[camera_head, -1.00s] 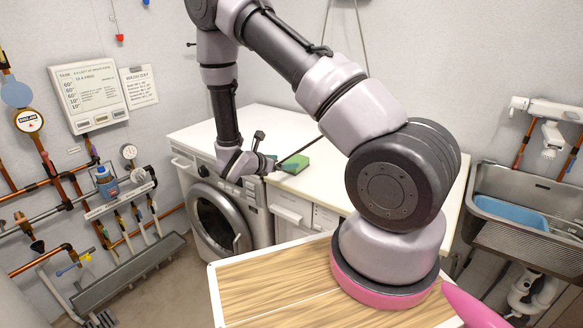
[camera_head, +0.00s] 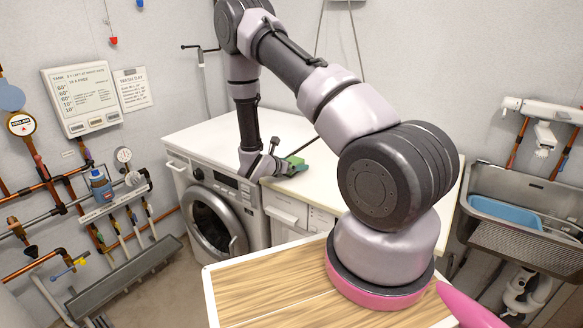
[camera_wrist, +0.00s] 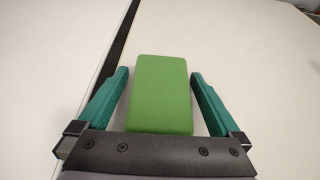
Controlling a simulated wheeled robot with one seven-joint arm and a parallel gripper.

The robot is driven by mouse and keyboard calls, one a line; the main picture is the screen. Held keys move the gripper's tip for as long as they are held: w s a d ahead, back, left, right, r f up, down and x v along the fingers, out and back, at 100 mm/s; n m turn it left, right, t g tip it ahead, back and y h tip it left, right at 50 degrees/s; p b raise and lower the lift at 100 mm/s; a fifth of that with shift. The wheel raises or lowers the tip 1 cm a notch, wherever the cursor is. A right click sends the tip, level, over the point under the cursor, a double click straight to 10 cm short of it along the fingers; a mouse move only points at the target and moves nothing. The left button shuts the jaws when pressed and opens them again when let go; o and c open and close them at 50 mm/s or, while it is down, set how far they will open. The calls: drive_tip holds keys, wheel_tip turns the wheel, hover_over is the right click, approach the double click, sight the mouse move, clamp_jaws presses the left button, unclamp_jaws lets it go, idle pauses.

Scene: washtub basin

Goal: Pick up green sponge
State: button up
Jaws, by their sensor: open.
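The green sponge (camera_wrist: 161,93) lies on the white counter top (camera_wrist: 245,50), a block with its long side pointing away from my wrist. My gripper (camera_wrist: 159,86) is open, with one teal finger on each side of the sponge. A narrow gap of counter shows between the sponge and each finger. In the head view my gripper (camera_head: 290,168) is low over the counter near its front edge, and the sponge (camera_head: 298,161) shows only in part beside it.
A dark seam (camera_wrist: 122,45) runs along the counter left of the sponge. Below stands a washing machine (camera_head: 213,215). At the right is a metal sink (camera_head: 470,185) with a blue tub (camera_head: 506,213). The counter around the sponge looks clear.

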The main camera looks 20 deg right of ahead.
drive_tip(key=c, duration=1.2)
drive_tip(key=shift+c, duration=0.2)
